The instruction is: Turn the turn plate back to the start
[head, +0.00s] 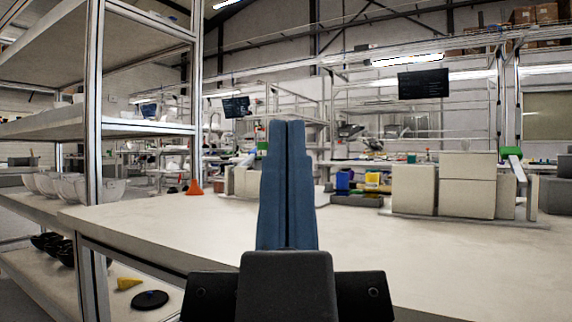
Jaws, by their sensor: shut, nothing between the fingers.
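My gripper (287,132) is in the middle of the head view, its two blue fingers pressed together with nothing between them. It points away over the white worktable (170,222). I cannot make out the turn plate in this view. My gripper hides part of the table and whatever stands directly behind it.
An orange cone (194,187) stands on the table's far left. Grey boxes (467,185) and a dark tray (356,199) stand at the back right. The table's left front is clear.

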